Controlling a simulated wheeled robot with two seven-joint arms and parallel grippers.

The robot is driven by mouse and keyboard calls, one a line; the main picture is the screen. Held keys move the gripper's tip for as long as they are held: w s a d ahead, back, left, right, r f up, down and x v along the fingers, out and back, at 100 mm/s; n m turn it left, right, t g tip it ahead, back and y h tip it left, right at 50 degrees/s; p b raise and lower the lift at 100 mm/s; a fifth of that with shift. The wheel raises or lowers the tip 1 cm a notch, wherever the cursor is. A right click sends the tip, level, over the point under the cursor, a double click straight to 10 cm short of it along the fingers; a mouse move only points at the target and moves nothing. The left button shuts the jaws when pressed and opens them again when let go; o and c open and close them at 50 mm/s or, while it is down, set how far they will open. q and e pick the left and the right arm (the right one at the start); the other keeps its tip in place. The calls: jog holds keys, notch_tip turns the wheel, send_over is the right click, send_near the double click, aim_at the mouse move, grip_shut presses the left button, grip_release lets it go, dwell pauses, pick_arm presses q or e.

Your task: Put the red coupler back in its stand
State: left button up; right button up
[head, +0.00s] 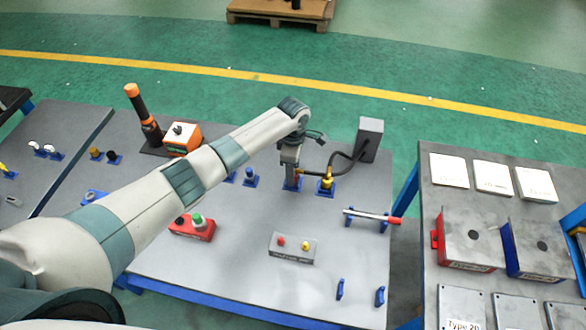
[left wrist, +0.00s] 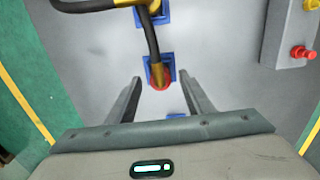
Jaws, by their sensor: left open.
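The red coupler (left wrist: 160,82) shows in the left wrist view as a red ring under a brass-yellow fitting, with a black hose running up from it. It is at a blue stand (left wrist: 173,64) on the grey table; I cannot tell whether it is fully seated. My left gripper (left wrist: 162,84) is open, with one finger on each side of the coupler and a gap to both. In the head view the left gripper (head: 291,178) points down over the stand and mostly hides the coupler. My right gripper is not in view.
A yellow coupler (head: 326,182) stands close by on the right, its black hose (head: 345,160) leading to a grey box (head: 370,138). A red-tipped bar (head: 372,216) and a button box (head: 292,248) lie nearer.

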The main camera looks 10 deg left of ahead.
pick_arm(q)
jog(key=shift+r+p, duration=0.9)
jog(key=shift+r, duration=1.25)
notch_tip(320, 180, up, 17)
jog(key=b, duration=0.3)
jog(key=shift+r, duration=0.2)
